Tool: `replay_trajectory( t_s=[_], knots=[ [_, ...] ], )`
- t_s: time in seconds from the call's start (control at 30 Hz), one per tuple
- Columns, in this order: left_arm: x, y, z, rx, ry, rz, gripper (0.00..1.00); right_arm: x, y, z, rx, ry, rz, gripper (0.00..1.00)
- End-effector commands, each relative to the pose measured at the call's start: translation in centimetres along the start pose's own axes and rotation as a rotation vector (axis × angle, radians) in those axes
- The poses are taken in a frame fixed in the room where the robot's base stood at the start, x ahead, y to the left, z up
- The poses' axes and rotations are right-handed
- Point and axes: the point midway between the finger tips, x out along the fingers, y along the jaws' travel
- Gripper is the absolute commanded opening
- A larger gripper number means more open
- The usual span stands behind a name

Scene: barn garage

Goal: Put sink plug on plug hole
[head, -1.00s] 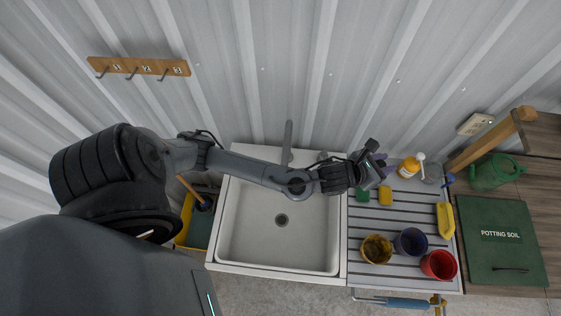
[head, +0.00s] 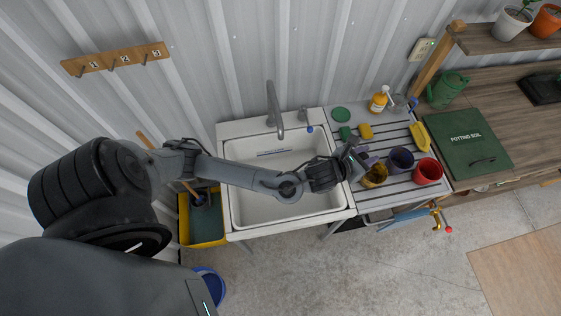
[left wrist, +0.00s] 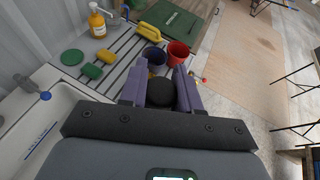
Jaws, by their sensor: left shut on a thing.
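My left gripper (head: 360,160) is over the drainboard, just right of the sink basin and close to the yellow cup. In the left wrist view its two purple fingers are shut on a dark round thing that looks like the sink plug (left wrist: 160,92); the plug is hard to make out in the head view. The white sink (head: 244,205) is below and left of the gripper. Its plug hole is not visible now, with my left arm crossing over the basin. My right gripper is not in view.
A grey tap (head: 273,108) rises at the sink's back. Yellow (head: 374,176), dark blue (head: 401,160) and red (head: 428,172) cups stand on the drainboard. A green disc (head: 341,114), sponges and an orange bottle (head: 379,101) are behind them. A yellow bin (head: 206,231) stands left.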

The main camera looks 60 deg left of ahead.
Motion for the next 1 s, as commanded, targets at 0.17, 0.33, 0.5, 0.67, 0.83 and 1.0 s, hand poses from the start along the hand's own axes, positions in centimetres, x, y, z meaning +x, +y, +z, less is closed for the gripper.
replay_trajectory(
  t_s=[0.17,0.33,0.5,0.67,0.83,1.0],
  knots=[
    [2.2,1.5,-4.2,-0.026,-0.005,0.072,0.03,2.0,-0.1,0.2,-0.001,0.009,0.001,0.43],
    [4.7,3.7,-9.3,-0.065,-0.015,0.179,0.03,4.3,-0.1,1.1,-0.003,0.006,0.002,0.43],
    [7.0,6.3,-14.8,-0.123,-0.027,0.317,0.03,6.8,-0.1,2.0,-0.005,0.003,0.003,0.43],
    [8.7,9.1,-20.2,-0.19,-0.038,0.469,0.03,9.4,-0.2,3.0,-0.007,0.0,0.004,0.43],
    [10.1,12.4,-26.1,-0.269,-0.051,0.66,0.03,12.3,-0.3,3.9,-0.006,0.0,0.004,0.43],
    [10.6,15.6,-31.1,-0.349,-0.058,0.852,0.03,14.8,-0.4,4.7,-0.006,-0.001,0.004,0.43]
  ],
)
